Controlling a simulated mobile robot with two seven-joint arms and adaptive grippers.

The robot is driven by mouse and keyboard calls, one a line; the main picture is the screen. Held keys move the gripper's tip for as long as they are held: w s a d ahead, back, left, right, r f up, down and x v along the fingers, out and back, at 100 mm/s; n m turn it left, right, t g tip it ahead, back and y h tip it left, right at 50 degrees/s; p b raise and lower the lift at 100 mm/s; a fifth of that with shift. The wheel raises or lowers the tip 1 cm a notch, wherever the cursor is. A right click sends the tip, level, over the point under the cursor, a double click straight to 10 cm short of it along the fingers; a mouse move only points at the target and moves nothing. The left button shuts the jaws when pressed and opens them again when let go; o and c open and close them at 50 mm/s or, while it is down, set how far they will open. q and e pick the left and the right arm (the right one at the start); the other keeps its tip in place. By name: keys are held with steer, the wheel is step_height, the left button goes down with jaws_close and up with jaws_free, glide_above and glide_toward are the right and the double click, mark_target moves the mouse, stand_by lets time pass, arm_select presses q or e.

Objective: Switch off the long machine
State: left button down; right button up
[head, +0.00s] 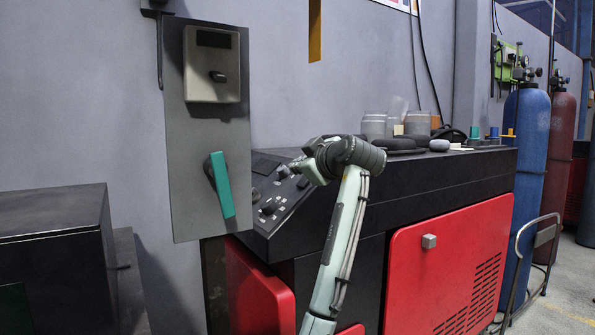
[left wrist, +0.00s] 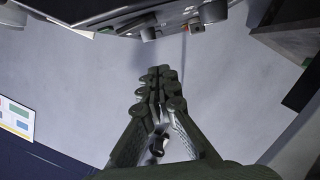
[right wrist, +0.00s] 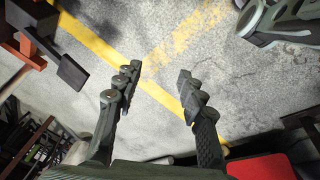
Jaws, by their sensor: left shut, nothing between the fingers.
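The long machine (head: 405,193) is a black cabinet with red doors along the wall. Its sloped control panel (head: 262,188), with several dark knobs, is at its left end. A grey upright plate (head: 180,160) there carries a switch box with a dark knob (head: 218,77) and a green-handled lever (head: 220,184). My left gripper (head: 296,167) is over the control panel, right of the lever, partly hidden by its wrist. In the left wrist view its fingers (left wrist: 158,82) are shut and empty, with knobs at the top edge. My right gripper (right wrist: 157,78) is open and empty above the floor.
Jars (head: 375,124) and dark round parts (head: 394,143) stand on the machine's top. Blue (head: 526,140) and red (head: 561,140) gas cylinders are at the right. A black cabinet (head: 50,240) is at the left. Yellow-marked floor (right wrist: 175,45) lies below my right gripper.

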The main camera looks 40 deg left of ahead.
arm_select(q)
steer(key=f+v, duration=0.1)
steer(key=v, duration=0.5)
steer(key=shift+s+d+r+b, duration=0.35)
steer(key=shift+s+r+b, duration=0.05)
steer(key=shift+b, duration=0.05)
arm_select(e)
steer(key=r, duration=0.1)
steer(key=w+r, duration=0.1)
steer(key=r, duration=0.1)
steer(key=shift+w+a+r, duration=0.1)
steer(key=shift+a, duration=0.05)
arm_select(q)
steer(key=shift+w+f, duration=0.1)
